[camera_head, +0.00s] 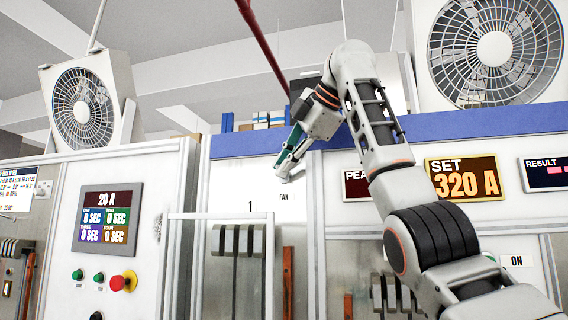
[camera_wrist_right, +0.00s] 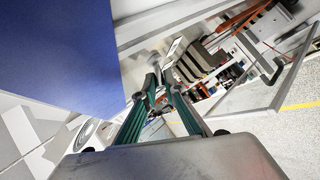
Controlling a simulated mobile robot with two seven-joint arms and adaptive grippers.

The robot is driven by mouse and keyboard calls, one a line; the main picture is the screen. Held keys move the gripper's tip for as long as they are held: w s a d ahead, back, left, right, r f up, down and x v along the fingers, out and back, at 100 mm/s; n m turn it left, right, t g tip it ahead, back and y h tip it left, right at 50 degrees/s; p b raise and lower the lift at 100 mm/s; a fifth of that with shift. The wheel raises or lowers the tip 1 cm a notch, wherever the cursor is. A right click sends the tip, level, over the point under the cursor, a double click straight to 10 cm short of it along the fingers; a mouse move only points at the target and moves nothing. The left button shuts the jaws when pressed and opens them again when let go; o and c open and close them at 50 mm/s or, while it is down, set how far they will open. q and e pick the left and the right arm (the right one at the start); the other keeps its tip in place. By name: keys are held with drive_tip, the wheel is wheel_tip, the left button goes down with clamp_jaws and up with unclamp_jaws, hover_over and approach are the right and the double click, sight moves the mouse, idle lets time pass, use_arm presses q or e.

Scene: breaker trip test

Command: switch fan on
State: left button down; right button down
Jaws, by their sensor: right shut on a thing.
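The FAN label (camera_head: 283,197) is on the white panel front below the blue band. My right gripper (camera_head: 286,172) reaches down from the upper right to the panel just above this label. Its green fingers are shut on the fan switch, which is mostly hidden by the fingertips. In the right wrist view the fingers (camera_wrist_right: 157,92) come together at the panel face, with small grey parts at their tips. A white box fan (camera_head: 83,108) stands on the left cabinet, and a larger fan (camera_head: 495,50) stands at the upper right. My left gripper is not in view.
A control screen (camera_head: 107,218) reads 20 A, with green buttons and a red-yellow stop button (camera_head: 124,281) below. A SET display (camera_head: 464,179) reads 320 A. A framed clear guard (camera_head: 222,216) stands out before the panel, below and left of my gripper.

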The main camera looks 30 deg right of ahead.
idle(0.3)
drive_tip(key=c, duration=2.1)
unclamp_jaws()
drive_tip(key=v, duration=1.2)
